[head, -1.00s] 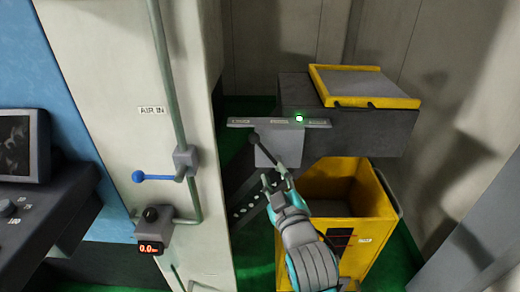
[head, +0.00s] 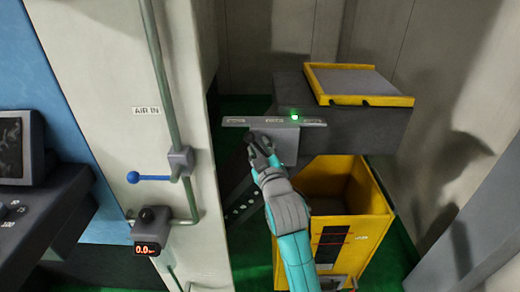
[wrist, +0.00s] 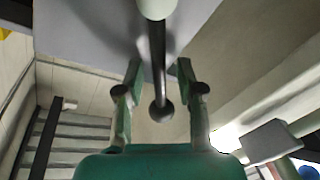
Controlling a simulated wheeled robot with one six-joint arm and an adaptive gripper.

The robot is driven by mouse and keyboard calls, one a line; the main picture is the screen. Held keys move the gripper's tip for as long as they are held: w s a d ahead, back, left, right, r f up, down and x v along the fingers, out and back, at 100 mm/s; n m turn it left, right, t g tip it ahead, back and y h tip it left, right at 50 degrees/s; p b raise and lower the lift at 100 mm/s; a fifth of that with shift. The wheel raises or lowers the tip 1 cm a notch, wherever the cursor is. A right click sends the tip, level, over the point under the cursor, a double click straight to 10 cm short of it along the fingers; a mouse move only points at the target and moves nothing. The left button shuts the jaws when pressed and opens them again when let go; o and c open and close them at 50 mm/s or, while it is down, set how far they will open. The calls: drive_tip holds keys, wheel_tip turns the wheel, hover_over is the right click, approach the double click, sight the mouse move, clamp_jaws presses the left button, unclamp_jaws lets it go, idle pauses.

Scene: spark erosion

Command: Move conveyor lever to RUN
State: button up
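The conveyor lever (wrist: 157,65) is a dark rod ending in a round dark knob (wrist: 162,112). In the wrist view it stands between my two fingers, with a gap on each side. My gripper (wrist: 158,72) is open around it, apart from the rod. In the head view my gripper (head: 259,144) is at the left part of the grey lever housing (head: 288,147) and mostly hides the lever. Above it is a grey label plate (head: 245,122) with several small labels, too small to read, and a lit green lamp (head: 294,118).
A dark conveyor end with a yellow-framed tray (head: 403,101) is above a yellow bin (head: 378,205). At left, a pale cabinet panel (head: 100,60) carries a pipe, a blue-handled valve (head: 150,177) and a red readout (head: 147,249). A monitor (head: 15,150) is at far left.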

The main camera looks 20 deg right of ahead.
sight(288, 139)
clamp_jaws()
drive_tip(key=shift+d, duration=0.1)
idle(0.3)
drive_tip(key=shift+s+d+r+m+t, duration=0.2)
drive_tip(key=shift+d+m, duration=0.15)
drive_tip(key=shift+m, duration=0.3)
drive_tip(key=shift+s+d+r+m+t, duration=0.15)
drive_tip(key=shift+d+m, duration=0.15)
drive_tip(key=shift+m, duration=0.35)
drive_tip(key=m, duration=0.1)
drive_tip(key=d+m, duration=0.2)
drive_tip(key=m, duration=0.1)
drive_tip(key=shift+s+r+t+h, duration=0.25)
drive_tip(key=shift+h, duration=0.15)
drive_tip(key=d+m, duration=0.1)
drive_tip(key=m+h, duration=0.1)
drive_tip(key=m, duration=0.1)
drive_tip(key=d+m, duration=0.1)
drive_tip(key=m, duration=0.1)
drive_tip(key=shift+s+d+f+t+h, duration=0.2)
drive_tip(key=shift+s+d+t+h, duration=0.1)
drive_tip(key=shift+s, duration=0.1)
drive_tip(key=shift+s+d+f+m+h, duration=0.2)
drive_tip(key=shift+d+m, duration=0.25)
drive_tip(key=shift+m, duration=0.55)
drive_tip(key=shift+s+d+f+m+h, duration=0.1)
drive_tip(key=shift+d+f+m+h, duration=0.3)
drive_tip(key=shift+m, duration=0.6)
drive_tip(key=shift+d+r, duration=0.1)
